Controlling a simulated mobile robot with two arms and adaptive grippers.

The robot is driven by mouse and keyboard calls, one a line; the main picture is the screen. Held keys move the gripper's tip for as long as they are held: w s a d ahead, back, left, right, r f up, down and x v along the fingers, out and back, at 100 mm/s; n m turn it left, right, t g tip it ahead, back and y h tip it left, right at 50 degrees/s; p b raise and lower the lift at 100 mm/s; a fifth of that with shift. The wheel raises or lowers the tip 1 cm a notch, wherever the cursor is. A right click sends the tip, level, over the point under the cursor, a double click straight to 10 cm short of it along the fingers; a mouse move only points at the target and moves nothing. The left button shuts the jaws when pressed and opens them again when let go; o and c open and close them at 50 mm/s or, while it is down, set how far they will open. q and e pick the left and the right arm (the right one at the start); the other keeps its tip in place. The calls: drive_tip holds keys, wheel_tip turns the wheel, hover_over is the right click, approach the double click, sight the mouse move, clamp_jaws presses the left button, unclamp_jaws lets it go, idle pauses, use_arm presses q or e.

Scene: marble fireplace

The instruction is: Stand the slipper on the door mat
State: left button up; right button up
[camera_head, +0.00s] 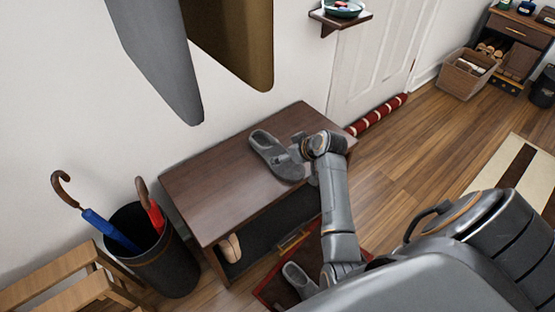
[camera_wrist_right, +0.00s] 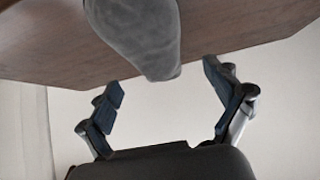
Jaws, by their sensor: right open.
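A grey slipper (camera_head: 270,152) lies on the dark wooden bench (camera_head: 207,200), near its right part. It also shows large at the top of the right wrist view (camera_wrist_right: 145,35), reaching past the bench edge there. My right gripper (camera_head: 308,150) is at the slipper's right end; in the right wrist view its two fingers (camera_wrist_right: 163,95) are apart with nothing between them. A second grey slipper (camera_head: 298,279) is on the red-edged mat (camera_head: 267,292) on the floor in front of the bench, partly hidden by my arm. My left gripper is not in view.
A dark bin with umbrellas (camera_head: 160,255) and a wooden stool (camera_head: 75,280) stand left of the bench. A red striped roll (camera_head: 377,115) lies along the door. Grey and brown hanging shapes (camera_head: 235,40) block the upper left.

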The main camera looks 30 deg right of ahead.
sight(281, 152)
drive_tip(key=b+x, duration=0.1)
drive_tip(key=x, duration=0.2)
drive_tip(key=b+x, duration=0.1)
drive_tip(key=x, duration=0.2)
drive_tip(key=shift+w+d+f, duration=0.15)
drive_tip(key=shift+w+f, duration=0.1)
drive_tip(key=c, duration=1.4)
drive_tip(key=shift+r, duration=0.1)
drive_tip(key=shift+r, duration=0.1)
